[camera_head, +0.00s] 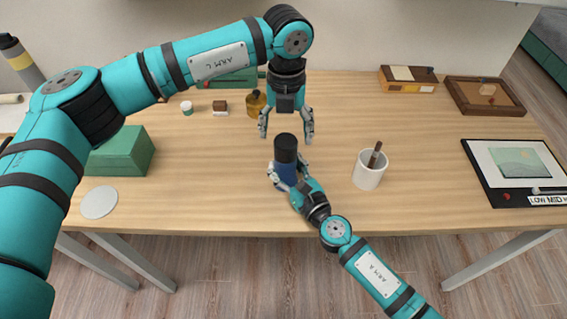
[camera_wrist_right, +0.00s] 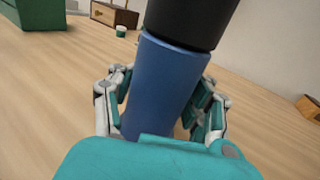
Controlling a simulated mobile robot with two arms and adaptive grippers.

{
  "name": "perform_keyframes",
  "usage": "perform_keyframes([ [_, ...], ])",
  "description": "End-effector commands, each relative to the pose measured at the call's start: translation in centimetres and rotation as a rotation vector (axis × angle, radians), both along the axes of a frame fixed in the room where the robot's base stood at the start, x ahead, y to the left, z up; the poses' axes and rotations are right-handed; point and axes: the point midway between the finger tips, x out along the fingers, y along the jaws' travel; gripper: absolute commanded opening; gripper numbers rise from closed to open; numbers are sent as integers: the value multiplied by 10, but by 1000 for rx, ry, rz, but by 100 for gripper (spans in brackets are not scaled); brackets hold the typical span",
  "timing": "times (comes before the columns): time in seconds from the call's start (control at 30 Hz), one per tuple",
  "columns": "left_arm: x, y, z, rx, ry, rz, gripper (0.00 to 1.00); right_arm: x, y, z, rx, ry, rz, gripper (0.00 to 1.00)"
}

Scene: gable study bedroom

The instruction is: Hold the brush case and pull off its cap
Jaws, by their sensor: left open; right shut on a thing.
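The brush case stands upright near the middle of the table, with a blue body (camera_head: 286,172) and a black cap (camera_head: 286,148) on top. In the right wrist view the blue body (camera_wrist_right: 160,85) and the lower part of the black cap (camera_wrist_right: 188,22) show close up. My right gripper (camera_head: 288,183) is shut on the blue body, with fingers on both sides of it (camera_wrist_right: 162,110). My left gripper (camera_head: 286,137) is open and points down just above the cap, its fingers apart and empty. The bottom of the case is partly hidden by my right gripper.
A white cup (camera_head: 369,172) with a brown stick stands to the right. A green box (camera_head: 120,155) and a pale disc (camera_head: 99,202) lie to the left. A yellow-brown bottle (camera_head: 256,103) stands behind. A framed picture (camera_head: 519,172) lies far right.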

Motion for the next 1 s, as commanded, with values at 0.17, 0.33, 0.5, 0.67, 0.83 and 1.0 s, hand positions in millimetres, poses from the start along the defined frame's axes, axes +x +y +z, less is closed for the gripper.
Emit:
perform_keyframes([
  [0.17,-1,0,-27,1,3,1,75,0,0,0,1,-1,0,8],
  [0.33,0,0,-45,0,2,1,75,0,0,0,1,-1,0,8],
  [0.5,0,0,-55,1,0,1,75,0,0,0,1,-1,0,8],
  [0.67,0,0,-57,0,-1,0,75,0,0,0,1,-1,0,8],
  [0.83,0,0,-57,0,0,0,75,0,0,0,1,-1,0,8],
  [1.0,0,0,-57,0,0,0,75,0,0,0,1,-1,0,8],
])
